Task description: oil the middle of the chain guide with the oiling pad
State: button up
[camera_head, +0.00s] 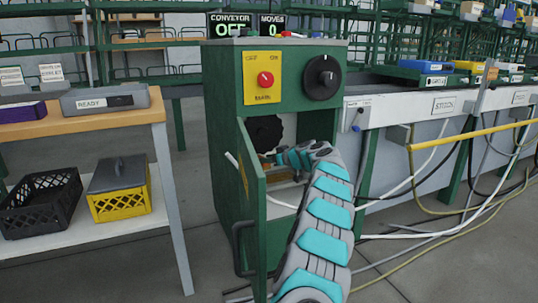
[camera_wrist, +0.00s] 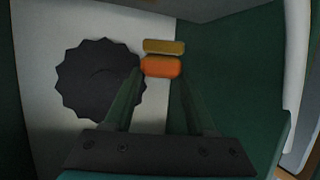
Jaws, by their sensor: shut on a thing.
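My gripper (camera_wrist: 160,78) is shut on an orange block, which I take to be the oiling pad (camera_wrist: 161,67), between its fingertips in the wrist view. A dull yellow strip (camera_wrist: 164,46) shows just beyond the orange block; I cannot tell whether it is part of the pad or the chain guide, or whether they touch. In the head view my arm reaches into the open green cabinet (camera_head: 225,130), and the pad cannot be made out there. No chain guide can be clearly identified.
A dark toothed wheel (camera_wrist: 100,80) is close left of the fingers; it also shows in the head view (camera_head: 263,132). The cabinet's open door (camera_head: 252,220) stands left of my arm. Green walling (camera_wrist: 235,70) is close on the right. Cables hang right of the cabinet.

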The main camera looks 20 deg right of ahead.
jog(key=shift+r, duration=1.05)
jog(key=shift+r, duration=0.1)
